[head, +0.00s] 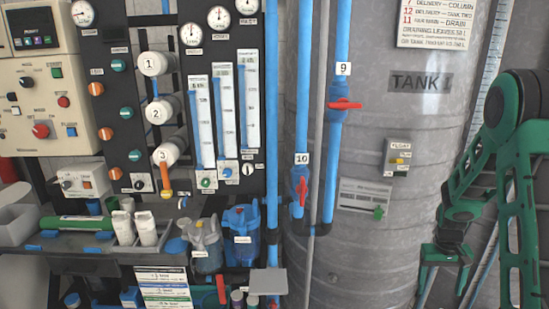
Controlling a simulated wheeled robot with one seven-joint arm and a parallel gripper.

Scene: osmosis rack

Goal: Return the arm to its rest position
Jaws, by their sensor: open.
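My green and black arm is folded at the right edge of the head view, in front of the grey tank (385,260) labelled TANK 1. My gripper (443,284) hangs at the lower right with its fingers pointing down. Its fingers are apart, and I see nothing held between them.
Blue pipes with red valve handles 9 (345,104) and 10 (302,190) run left of the tank. A black gauge panel (110,75) and control box (45,105) fill the left. Blue jugs (241,236) and white bottles (146,228) stand on a low shelf.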

